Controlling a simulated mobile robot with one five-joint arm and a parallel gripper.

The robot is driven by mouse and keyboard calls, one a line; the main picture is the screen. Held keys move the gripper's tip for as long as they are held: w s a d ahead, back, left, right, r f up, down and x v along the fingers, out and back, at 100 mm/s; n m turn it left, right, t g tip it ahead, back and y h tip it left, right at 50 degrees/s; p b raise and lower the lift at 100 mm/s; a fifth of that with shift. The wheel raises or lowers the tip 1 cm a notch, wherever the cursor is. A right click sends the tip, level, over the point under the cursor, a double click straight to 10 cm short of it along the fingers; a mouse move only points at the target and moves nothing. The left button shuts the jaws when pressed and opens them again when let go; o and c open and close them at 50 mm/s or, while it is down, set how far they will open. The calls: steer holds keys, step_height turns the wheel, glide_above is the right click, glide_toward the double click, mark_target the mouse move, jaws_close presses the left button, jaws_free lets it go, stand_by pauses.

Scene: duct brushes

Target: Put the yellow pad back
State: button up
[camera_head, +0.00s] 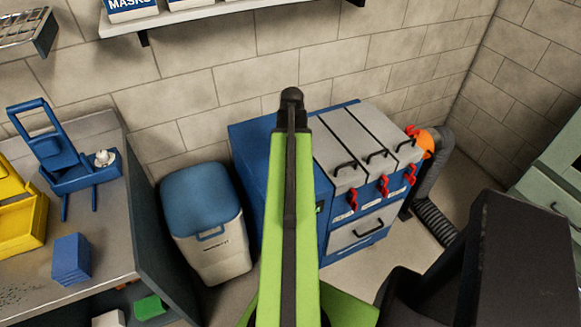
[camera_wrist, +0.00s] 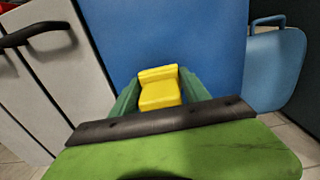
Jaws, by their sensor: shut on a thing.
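The yellow pad (camera_wrist: 159,90) is a small stepped block in the middle of the wrist view. My gripper (camera_wrist: 158,88) is shut on it, with a green finger on each side.
At left, a bench (camera_head: 110,262) holds a yellow bin (camera_head: 25,222), a blue caddy (camera_head: 70,180) and a blue block (camera_head: 72,258). A green block (camera_head: 150,307) lies below it. A blue-lidded white bin (camera_head: 205,225) stands between bench and machine. A wall shelf (camera_head: 215,12) is above.

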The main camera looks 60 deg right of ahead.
step_height(320, 180, down, 2)
steer(key=shift+f+b, duration=0.1)
steer(key=shift+b, duration=0.3)
steer(key=shift+r, duration=0.25)
steer(key=shift+f, duration=0.2)
steer(key=o, duration=1.3)
step_height(320, 180, up, 13)
steer(key=p, duration=1.2)
steer(key=shift+f+p, duration=0.15)
steer(key=shift+p, duration=0.25)
steer(key=shift+f, duration=0.15)
